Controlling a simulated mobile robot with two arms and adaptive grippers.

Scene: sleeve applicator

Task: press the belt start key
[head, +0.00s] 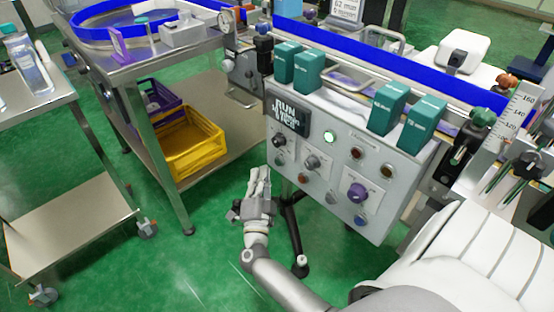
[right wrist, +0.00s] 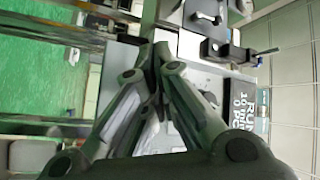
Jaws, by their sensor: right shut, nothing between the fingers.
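The grey control panel (head: 340,215) stands at the centre right in the head view. The labels are too small to read, so I cannot tell which is the belt start key. My right gripper (head: 262,175) is shut and empty at the panel's left side, close to it, fingers pointing up. In the right wrist view its fingers (right wrist: 155,60) meet and hide part of the panel. My left gripper is not in view.
A dark display (head: 287,115) reading RUN is at the panel's upper left; it also shows in the right wrist view (right wrist: 245,120). Teal boxes (head: 306,68) stand along the blue-railed conveyor (head: 400,65). A yellow crate (head: 190,145) sits on a low shelf at left. Green floor is open below.

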